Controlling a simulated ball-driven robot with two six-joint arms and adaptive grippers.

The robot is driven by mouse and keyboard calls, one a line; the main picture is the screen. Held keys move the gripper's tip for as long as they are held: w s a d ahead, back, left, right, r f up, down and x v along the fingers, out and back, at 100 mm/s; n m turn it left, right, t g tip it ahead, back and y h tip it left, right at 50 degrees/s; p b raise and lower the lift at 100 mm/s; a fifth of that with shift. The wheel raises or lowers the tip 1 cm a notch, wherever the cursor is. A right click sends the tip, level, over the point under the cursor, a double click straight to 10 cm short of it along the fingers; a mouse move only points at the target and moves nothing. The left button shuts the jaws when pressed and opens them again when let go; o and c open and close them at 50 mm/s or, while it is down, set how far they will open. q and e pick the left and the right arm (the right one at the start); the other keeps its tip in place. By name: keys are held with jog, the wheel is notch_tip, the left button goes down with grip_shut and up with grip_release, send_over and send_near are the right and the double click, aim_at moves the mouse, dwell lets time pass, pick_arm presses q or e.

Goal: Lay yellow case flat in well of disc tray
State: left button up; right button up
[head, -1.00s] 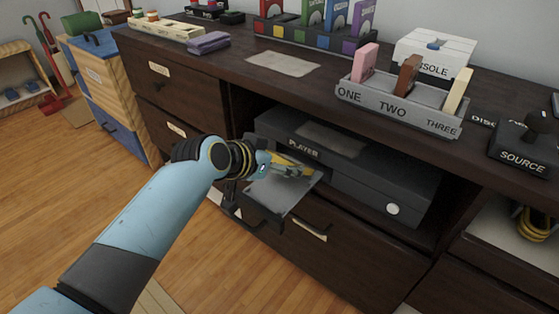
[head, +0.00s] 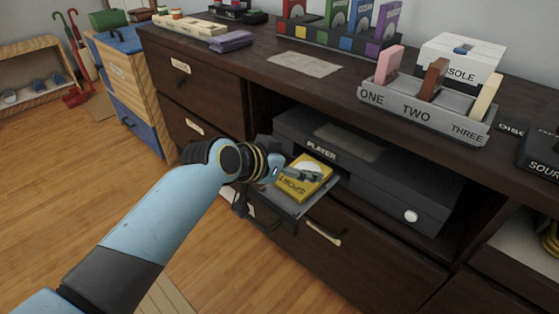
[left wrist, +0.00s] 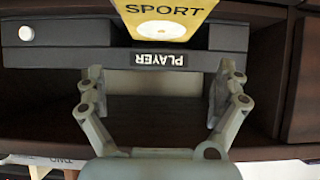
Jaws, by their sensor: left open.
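The yellow case (head: 304,178), marked SPORT, lies on the grey disc tray (head: 318,202), which sticks out from the front of the dark player (head: 390,160). The case looks flat or nearly so; I cannot tell whether it sits fully within the well. The PLAYER label (left wrist: 159,59) appears upside down there. My right gripper is not in view.
The player sits in an open bay of the dark cabinet, above a drawer with a handle (head: 323,234). On the cabinet top stand a grey slotted holder (head: 425,112), a white console (head: 460,57), a rack of coloured cases (head: 335,36) and a purple cloth (head: 231,41).

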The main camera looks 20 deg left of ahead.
pick_arm(q)
jog(key=v, duration=1.1)
